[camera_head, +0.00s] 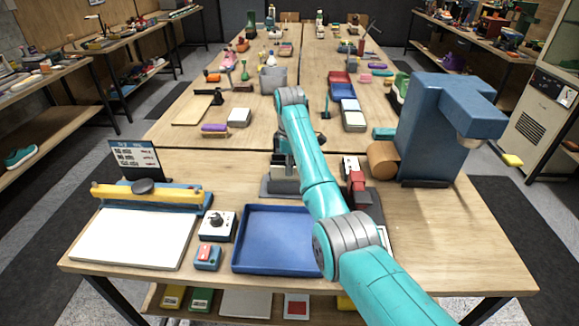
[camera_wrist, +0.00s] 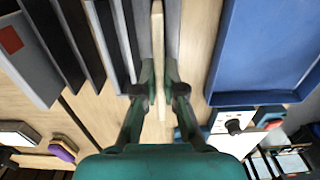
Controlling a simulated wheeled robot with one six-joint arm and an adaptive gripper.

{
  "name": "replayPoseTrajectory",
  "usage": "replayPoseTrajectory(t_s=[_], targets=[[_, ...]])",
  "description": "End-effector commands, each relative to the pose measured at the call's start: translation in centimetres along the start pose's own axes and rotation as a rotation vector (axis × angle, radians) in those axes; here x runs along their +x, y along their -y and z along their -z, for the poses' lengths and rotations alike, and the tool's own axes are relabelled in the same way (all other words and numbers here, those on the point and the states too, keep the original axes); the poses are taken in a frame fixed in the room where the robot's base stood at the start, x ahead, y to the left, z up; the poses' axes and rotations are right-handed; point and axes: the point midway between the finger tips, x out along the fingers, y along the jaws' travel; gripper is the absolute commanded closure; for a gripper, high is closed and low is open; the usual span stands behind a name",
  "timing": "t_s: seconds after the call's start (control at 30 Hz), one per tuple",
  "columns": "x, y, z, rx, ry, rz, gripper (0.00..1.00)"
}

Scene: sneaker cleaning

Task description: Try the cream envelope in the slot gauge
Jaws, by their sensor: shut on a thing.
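My gripper (camera_wrist: 161,88) is shut on the cream envelope (camera_wrist: 157,40), which shows edge-on as a thin pale strip between the fingers in the wrist view. Grey upright walls of what looks like the slot gauge (camera_wrist: 173,25) stand close on both sides of the strip. I cannot tell how deep the envelope sits between them, or whether it touches them. In the head view, my gripper (camera_head: 283,150) is over a grey stand (camera_head: 272,187) behind the blue tray. My arm hides part of the stand, and the envelope cannot be made out there.
The blue tray (camera_head: 240,262) lies in front of the stand. A dial box (camera_head: 217,225) and a small blue-and-red box (camera_head: 207,257) are left of it. A red device (camera_head: 357,190) stands close right of my arm, with a big blue machine (camera_head: 440,125) beyond.

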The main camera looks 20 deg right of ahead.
Motion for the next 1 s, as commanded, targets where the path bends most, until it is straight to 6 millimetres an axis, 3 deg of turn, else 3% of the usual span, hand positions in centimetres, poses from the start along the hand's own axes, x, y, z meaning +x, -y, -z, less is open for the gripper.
replayPoseTrajectory(t_s=[1.0], targets=[[1.4,0.0,0.0,0.0,0.0,0.0,1.0]])
